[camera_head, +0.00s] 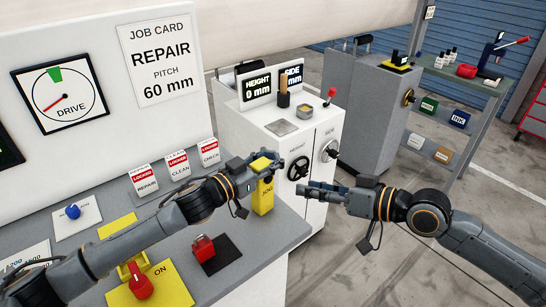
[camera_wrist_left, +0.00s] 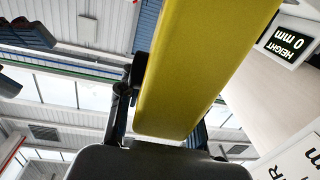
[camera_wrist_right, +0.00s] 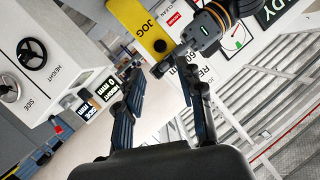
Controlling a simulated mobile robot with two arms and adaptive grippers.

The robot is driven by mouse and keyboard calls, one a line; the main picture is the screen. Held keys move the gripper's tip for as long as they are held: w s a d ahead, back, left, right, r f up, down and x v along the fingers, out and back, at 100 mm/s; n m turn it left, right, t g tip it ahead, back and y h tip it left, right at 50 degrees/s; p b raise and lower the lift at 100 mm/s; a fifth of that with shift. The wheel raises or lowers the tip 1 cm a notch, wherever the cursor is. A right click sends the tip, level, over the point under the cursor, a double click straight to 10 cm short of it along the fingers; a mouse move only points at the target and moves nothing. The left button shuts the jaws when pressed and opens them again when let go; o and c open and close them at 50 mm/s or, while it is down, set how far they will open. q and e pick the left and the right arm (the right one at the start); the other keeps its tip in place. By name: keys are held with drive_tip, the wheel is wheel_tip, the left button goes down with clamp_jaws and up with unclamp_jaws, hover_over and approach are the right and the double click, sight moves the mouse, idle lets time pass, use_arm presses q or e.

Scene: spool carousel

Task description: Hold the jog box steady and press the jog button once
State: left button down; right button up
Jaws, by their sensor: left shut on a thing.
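The yellow jog box (camera_head: 263,198) hangs upright above the front right of the console, marked JOG. My left gripper (camera_head: 265,166) is shut on its upper part; the box fills the middle of the left wrist view (camera_wrist_left: 190,75). In the right wrist view the jog box (camera_wrist_right: 138,20) shows its lettered face, with a dark round button (camera_wrist_right: 160,46) near one end. My right gripper (camera_head: 306,191) is open and empty, a short gap to the right of the box. Its two fingers stand apart in the right wrist view (camera_wrist_right: 160,80), pointing toward the box.
The console has a red knob (camera_head: 140,286) on a yellow ON plate, a red switch (camera_head: 203,248), a blue knob (camera_head: 73,211) and LOCKED cards (camera_head: 178,163). A white cabinet (camera_head: 310,160) with handwheels stands behind the grippers. Open floor lies to the right.

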clamp_jaws()
idle(1.2)
